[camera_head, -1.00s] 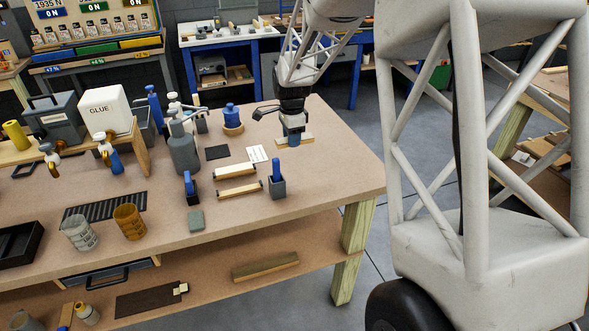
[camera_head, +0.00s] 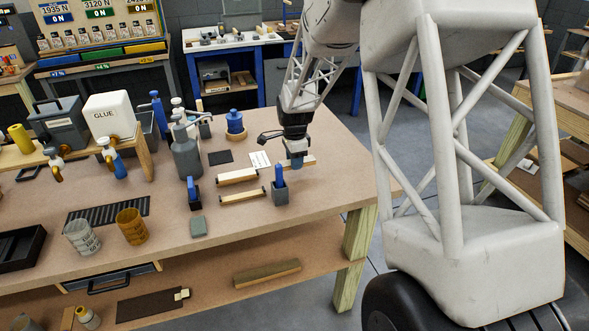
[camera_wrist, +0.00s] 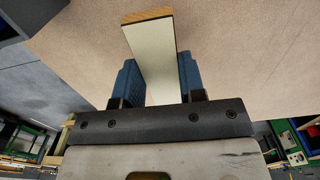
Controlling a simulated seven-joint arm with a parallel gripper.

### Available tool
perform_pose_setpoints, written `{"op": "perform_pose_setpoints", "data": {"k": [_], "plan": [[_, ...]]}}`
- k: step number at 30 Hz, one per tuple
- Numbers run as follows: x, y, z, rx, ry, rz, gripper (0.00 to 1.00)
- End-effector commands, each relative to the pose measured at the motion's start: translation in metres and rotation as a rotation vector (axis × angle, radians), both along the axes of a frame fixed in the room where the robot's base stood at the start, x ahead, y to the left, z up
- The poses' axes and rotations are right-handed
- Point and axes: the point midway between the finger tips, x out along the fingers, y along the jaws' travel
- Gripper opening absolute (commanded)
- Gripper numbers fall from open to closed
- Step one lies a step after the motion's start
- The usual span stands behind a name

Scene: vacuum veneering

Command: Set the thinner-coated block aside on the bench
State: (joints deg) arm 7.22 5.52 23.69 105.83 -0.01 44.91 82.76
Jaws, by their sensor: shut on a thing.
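My gripper (camera_head: 296,160) is shut on a pale-coated block (camera_head: 308,162) over the right part of the bench (camera_head: 330,185). In the wrist view the block (camera_wrist: 150,48) has a smooth cream face and a bare wood end, and it sits between the blue fingers of my gripper (camera_wrist: 152,85). Two similar blocks lie on the bench left of my gripper: one farther back (camera_head: 237,177) and one nearer (camera_head: 243,195). I cannot tell the coating thicknesses from these views. Whether the held block touches the bench is also unclear.
A grey holder with a blue handle (camera_head: 280,192) stands just in front of my gripper. A white card (camera_head: 260,160), a dark square pad (camera_head: 220,157) and a blue pot (camera_head: 235,124) are to its left. Bare bench lies to its right, up to the edge.

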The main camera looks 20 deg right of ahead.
Motion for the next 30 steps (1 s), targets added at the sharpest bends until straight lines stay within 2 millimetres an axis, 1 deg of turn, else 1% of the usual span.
{"op": "perform_pose_setpoints", "data": {"k": [4,7,15,18,30], "plan": [[0.0,0.0,0.0,0.0,0.0,0.0,0.15],[0.0,0.0,-0.004,0.0,0.001,0.0,0.15],[0.0,0.0,-0.032,0.0,0.002,0.0,0.15],[0.0,0.0,-0.037,0.0,0.002,0.0,0.15],[0.0,0.0,-0.039,0.0,0.001,0.0,0.15]]}}
